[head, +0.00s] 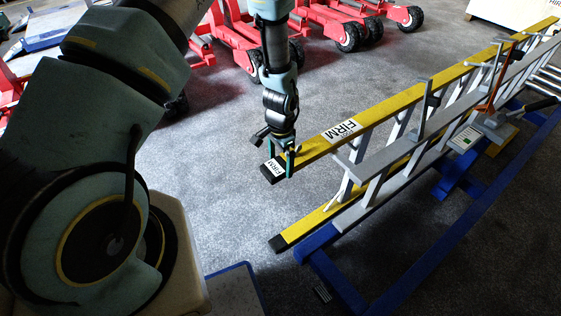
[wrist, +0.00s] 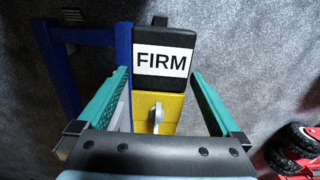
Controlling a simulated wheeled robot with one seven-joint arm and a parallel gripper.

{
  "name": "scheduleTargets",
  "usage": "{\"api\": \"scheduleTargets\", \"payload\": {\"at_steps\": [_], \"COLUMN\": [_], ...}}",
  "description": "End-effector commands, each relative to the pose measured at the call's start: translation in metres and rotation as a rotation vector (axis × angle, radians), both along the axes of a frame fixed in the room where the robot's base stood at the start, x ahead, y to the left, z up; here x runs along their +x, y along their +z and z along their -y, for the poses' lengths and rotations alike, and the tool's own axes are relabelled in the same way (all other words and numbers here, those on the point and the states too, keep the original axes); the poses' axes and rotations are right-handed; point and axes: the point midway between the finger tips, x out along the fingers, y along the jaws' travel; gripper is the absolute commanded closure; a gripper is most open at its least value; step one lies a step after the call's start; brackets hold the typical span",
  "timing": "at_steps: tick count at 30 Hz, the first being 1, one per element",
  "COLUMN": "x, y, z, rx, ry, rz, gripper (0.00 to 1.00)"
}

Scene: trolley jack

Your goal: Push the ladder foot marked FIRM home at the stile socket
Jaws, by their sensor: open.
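The black ladder foot (head: 272,172) has a white FIRM label and sits at the near end of the upper yellow stile (head: 385,104). In the wrist view the foot (wrist: 164,38) lies straight ahead, with the yellow stile end (wrist: 174,106) and a grey metal tab (wrist: 156,114) below it. The foot meets the stile end; I cannot tell how deep it sits in the socket. My gripper (head: 280,165) is over this end, its fingers apart on either side. In the wrist view my gripper (wrist: 160,76) shows open teal fingers, with no visible contact.
The lower stile has a black foot (head: 278,243). The ladder rests on a blue frame (head: 335,280). Red trolley jacks (head: 330,22) stand behind. Grey floor (head: 215,150) left of the ladder end is clear.

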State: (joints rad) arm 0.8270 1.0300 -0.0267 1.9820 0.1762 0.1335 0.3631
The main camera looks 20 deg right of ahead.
Motion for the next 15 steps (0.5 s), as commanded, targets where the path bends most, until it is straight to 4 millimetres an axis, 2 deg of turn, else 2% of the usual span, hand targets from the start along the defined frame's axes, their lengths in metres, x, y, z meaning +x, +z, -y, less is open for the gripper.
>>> {"api": "scheduleTargets", "payload": {"at_steps": [15], "x": [0.001], "y": [0.087], "z": [0.001], "rx": [-0.004], "ry": [0.001], "rz": [0.003], "gripper": [0.00]}}
